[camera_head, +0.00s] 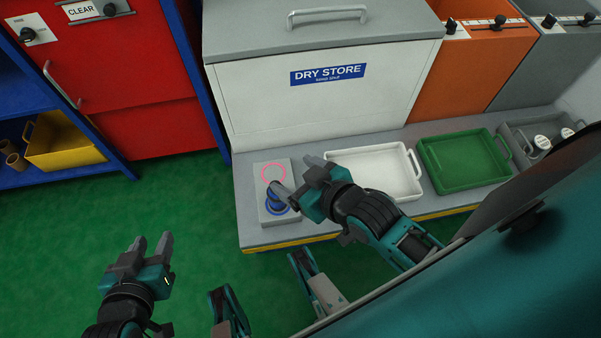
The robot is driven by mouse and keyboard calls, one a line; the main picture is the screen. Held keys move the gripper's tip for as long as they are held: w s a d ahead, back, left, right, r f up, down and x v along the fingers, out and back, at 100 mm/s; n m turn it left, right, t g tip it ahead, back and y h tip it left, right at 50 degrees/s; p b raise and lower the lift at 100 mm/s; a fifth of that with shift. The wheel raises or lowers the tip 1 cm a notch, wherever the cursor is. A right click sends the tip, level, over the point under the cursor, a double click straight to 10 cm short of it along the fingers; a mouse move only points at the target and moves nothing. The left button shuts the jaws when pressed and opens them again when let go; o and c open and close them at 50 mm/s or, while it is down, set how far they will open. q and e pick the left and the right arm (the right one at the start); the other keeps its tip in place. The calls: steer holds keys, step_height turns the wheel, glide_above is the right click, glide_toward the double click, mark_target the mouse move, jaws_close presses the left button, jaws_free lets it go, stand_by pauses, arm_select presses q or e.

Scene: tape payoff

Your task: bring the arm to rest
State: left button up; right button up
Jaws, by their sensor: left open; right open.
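My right gripper (294,176) is open over the grey bench, above a light grey block (266,236). Its fingers point toward the upper left and no object shows between them. The block bears a pink ring mark (273,172) on its far part and a blue ring (271,209) on its near part. The near finger partly covers the blue ring, so I cannot tell whether they touch. My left gripper (153,243) is open and empty over the green floor at lower left, well apart from the bench.
A white tray (411,189), a green tray (462,188) and a grey crate (509,137) with white-topped jars stand on the bench. A white DRY STORE bin (320,112) stands behind. A red cabinet (155,128) and a blue shelf (50,180) are at left. Green floor is clear between.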

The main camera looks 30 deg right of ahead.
steer(key=shift+s+d+f+m, duration=0.1)
steer(key=shift+s+f+m, duration=0.15)
steer(key=shift+s+m, duration=0.15)
arm_select(q)
steer(key=s+a+r+y+p, duration=0.1)
steer(key=a+r+p, duration=0.2)
steer(key=r+p, duration=0.8)
steer(key=p, duration=0.5)
steer(key=shift+s+a+r, duration=0.2)
steer(key=shift+s+r, duration=0.1)
arm_select(e)
steer(key=s+d+r+h, duration=0.1)
steer(key=d+r, duration=0.2)
steer(key=r, duration=0.8)
steer(key=shift+s+r, duration=0.25)
steer(key=shift+r, duration=0.1)
arm_select(q)
steer(key=shift+d, duration=0.15)
arm_select(e)
steer(key=shift+c, duration=0.2)
